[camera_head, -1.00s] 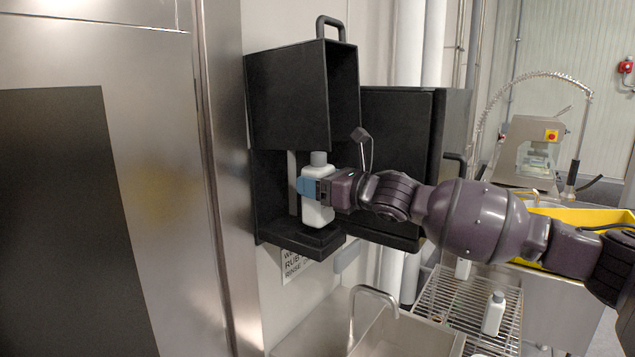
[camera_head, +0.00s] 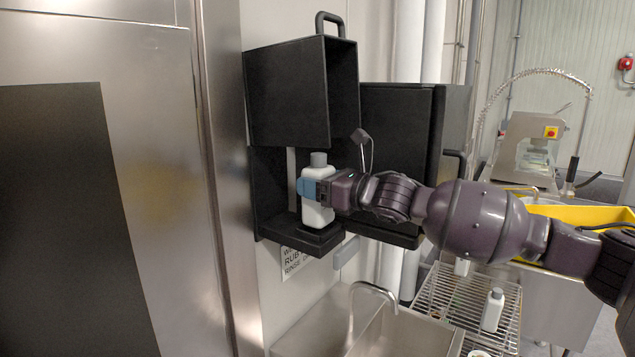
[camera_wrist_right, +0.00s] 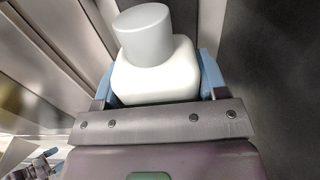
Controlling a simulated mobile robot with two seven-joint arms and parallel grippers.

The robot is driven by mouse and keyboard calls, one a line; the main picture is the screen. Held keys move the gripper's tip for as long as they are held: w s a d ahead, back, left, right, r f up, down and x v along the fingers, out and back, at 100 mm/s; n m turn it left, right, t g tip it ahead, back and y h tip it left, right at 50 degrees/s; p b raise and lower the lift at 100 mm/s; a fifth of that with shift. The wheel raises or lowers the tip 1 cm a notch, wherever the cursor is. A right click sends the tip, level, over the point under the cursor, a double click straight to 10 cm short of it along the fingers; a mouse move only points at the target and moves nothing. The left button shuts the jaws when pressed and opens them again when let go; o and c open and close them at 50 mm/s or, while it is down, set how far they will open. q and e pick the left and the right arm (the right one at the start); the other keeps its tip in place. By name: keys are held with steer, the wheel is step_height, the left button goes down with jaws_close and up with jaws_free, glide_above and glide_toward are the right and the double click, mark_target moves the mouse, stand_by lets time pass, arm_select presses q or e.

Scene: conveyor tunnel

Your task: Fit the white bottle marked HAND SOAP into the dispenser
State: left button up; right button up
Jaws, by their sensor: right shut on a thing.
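The black dispenser (camera_head: 300,90) hangs on the wall with its cover raised. A white bottle (camera_head: 317,214) with a grey cap stands upright in its lower part, at or just above the bottom ledge (camera_head: 300,240); I cannot tell if it touches. My right gripper (camera_head: 312,189) comes in from the right and is shut on the bottle's upper body. In the right wrist view the blue fingers (camera_wrist_right: 160,85) clasp both sides of the white bottle (camera_wrist_right: 157,78), below its grey cap. The label is not readable.
A second black dispenser (camera_head: 397,150) is closed, right beside the open one. Below are a steel sink with a tap (camera_head: 375,292) and a wire rack (camera_head: 460,300) holding another white bottle (camera_head: 492,311). A yellow tray (camera_head: 590,215) lies at the right. A steel panel (camera_head: 150,180) stands close at left.

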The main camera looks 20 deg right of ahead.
steer(key=shift+f+b, duration=0.45)
steer(key=shift+f, duration=0.45)
stand_by(0.3)
steer(key=o, duration=1.5)
steer(key=shift+f, duration=0.15)
steer(key=shift+s+d, duration=0.1)
steer(key=b+v, duration=0.1)
steer(key=v, duration=0.9)
steer(key=shift+s+d, duration=0.15)
steer(key=shift+s, duration=0.1)
